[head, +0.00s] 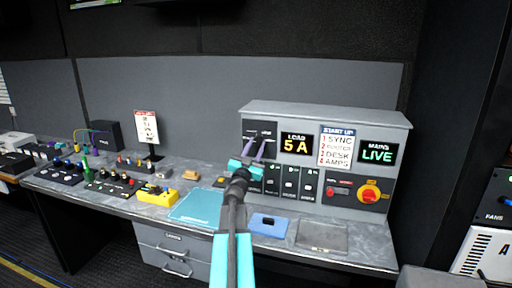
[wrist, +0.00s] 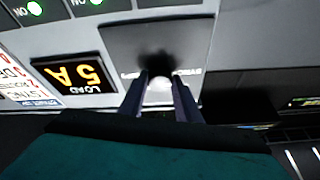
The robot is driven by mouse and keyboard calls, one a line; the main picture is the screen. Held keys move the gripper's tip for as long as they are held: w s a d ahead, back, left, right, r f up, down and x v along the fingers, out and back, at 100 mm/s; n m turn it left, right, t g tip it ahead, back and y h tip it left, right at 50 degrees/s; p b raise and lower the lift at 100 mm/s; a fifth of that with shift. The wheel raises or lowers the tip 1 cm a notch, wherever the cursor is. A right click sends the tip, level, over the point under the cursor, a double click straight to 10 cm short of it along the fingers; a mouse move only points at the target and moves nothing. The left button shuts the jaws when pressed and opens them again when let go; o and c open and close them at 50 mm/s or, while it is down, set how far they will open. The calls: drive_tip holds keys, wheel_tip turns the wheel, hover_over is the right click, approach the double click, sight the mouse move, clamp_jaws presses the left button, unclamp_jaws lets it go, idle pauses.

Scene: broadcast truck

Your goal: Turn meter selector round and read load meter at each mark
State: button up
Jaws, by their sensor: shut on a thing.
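The load meter (head: 296,144) is a black display on the grey panel and reads 5 A in yellow digits. It shows upside down in the wrist view (wrist: 75,75), also reading 5 A. My gripper (head: 258,140) is at the dark plate left of the meter. In the wrist view its two dark fingers (wrist: 160,88) are shut on the meter selector (wrist: 160,96), a small pale knob between them. Small white lettering shows on either side of the fingers. The knob's pointer and most of its marks are hidden or too dark to read.
A start-up card (head: 337,145) and a mains display (head: 377,152) reading LIVE are right of the meter. Below are breaker switches (head: 289,183) and a red rotary switch on yellow (head: 369,193). A blue clipboard-like sheet (head: 203,205) and blue box (head: 267,225) lie on the desk.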

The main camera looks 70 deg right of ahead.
drive_tip(key=shift+m, duration=0.3)
drive_tip(key=m+g, duration=0.1)
drive_tip(key=m, duration=0.1)
drive_tip(key=m+g, duration=0.1)
drive_tip(key=m, duration=0.1)
drive_tip(key=m+g+y+p, duration=0.1)
drive_tip(key=m, duration=0.2)
drive_tip(key=shift+w+r+g, duration=0.15)
drive_tip(key=shift+w+g, duration=0.2)
drive_tip(key=shift+g, duration=0.05)
drive_tip(key=m+g+y, duration=0.1)
drive_tip(key=m, duration=0.2)
drive_tip(key=m+g+y+p, duration=0.1)
drive_tip(key=m, duration=0.3)
drive_tip(key=shift+w+r+m+p, duration=0.15)
drive_tip(key=shift+r+m+p, duration=0.05)
drive_tip(key=shift+m+p, duration=0.1)
drive_tip(key=o, duration=1.1)
drive_tip(key=shift+c, duration=0.2)
